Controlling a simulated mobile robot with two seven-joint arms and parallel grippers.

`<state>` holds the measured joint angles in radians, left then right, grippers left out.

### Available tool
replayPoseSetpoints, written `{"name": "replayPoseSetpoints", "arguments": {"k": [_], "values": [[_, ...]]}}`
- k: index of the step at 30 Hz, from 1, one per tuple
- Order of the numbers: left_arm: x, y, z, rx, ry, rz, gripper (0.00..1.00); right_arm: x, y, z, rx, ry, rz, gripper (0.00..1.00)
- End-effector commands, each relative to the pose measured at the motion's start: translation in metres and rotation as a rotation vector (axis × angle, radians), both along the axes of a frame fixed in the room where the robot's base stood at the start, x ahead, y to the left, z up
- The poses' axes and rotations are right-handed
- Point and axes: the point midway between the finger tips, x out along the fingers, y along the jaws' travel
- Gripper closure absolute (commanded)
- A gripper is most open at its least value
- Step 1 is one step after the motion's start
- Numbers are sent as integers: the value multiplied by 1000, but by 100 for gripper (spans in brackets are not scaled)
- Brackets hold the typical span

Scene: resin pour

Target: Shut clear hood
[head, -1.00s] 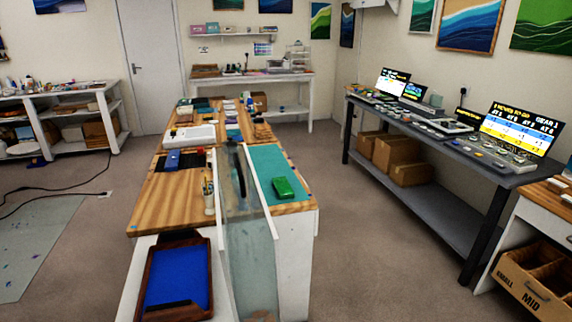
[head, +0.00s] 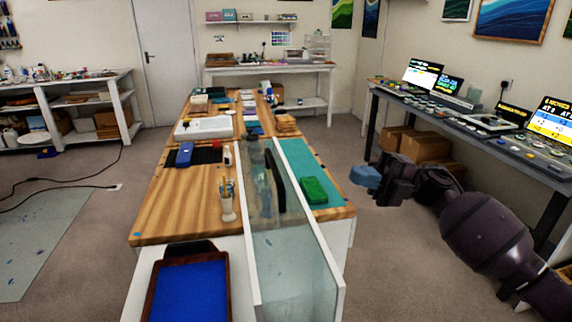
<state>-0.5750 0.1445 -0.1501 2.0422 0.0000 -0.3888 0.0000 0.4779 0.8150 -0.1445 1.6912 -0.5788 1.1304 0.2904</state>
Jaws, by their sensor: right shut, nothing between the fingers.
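The clear hood (head: 294,240) is a see-through panel with white edges at the near right end of the wooden bench. It stands steeply up and hangs past the bench's front edge, so it looks open. A dark curved handle (head: 276,182) shows on it. Beside it, a green block (head: 314,190) lies on a teal mat (head: 297,156). My right gripper (head: 364,177), with blue fingertips, is shut and empty in the air right of the bench, apart from the hood. My left gripper is out of view.
A blue-lined tray (head: 188,292) is at the near end, left of the hood. A cup of sticks (head: 227,205) and a white tray (head: 204,127) stand on the wooden bench (head: 165,212). A grey table (head: 452,134) with screens is at the right.

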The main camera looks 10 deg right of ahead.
Motion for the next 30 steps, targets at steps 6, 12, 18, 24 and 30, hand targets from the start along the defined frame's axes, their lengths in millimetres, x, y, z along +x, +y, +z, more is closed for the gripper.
{"name": "replayPoseSetpoints", "arguments": {"k": [6,12,18,24,30], "values": [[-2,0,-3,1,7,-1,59,0,3,9,-54,-36,44,100],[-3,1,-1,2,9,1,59,0,29,15,-52,-38,45,100],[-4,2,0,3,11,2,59,0,64,21,-51,-37,44,100],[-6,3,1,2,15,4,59,0,98,27,-50,-37,44,100],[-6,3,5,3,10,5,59,1,123,31,-50,-37,42,100]]}}
